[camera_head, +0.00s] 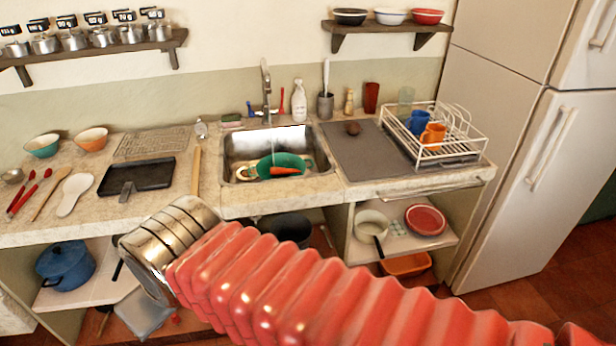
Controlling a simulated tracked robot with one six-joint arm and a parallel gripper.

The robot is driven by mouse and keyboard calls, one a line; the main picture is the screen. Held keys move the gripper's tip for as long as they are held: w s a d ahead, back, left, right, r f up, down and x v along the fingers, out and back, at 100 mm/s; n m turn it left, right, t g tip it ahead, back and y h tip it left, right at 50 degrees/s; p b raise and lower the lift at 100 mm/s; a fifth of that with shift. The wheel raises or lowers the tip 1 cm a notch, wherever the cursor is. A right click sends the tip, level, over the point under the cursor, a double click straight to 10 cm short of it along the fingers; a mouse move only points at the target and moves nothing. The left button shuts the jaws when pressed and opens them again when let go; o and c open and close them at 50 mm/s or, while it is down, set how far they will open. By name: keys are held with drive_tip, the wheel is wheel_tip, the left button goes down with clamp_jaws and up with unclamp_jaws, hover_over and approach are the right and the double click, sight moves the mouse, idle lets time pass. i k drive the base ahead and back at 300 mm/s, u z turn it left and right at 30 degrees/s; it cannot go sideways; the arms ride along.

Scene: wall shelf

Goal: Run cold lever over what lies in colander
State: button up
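A green colander (291,160) sits in the steel sink (240,146). An orange carrot (284,171) lies in it. The grey faucet (265,85) rises behind the sink, above the colander. A blue lever (251,108) is at the left of the faucet base, and a red lever (281,102) stands at its right. A thin pale streak shows below the faucet; I cannot tell clearly whether it is running water. My red ribbed arm with its metal collar crosses the lower foreground. My gripper's fingers do not show.
A white soap bottle (299,101) and a grey utensil cup (325,105) stand right of the faucet. A sponge (231,120) lies left of it. A dish rack (447,135) with mugs is at right, a black pan (140,174) at left. Counter space before the sink is clear.

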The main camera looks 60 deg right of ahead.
sight(252, 114)
drive_tip(key=z, duration=1.3)
drive_tip(key=i, duration=0.95)
drive_tip(key=u, duration=1.15)
drive_tip(key=k, duration=0.1)
drive_tip(key=z, duration=0.2)
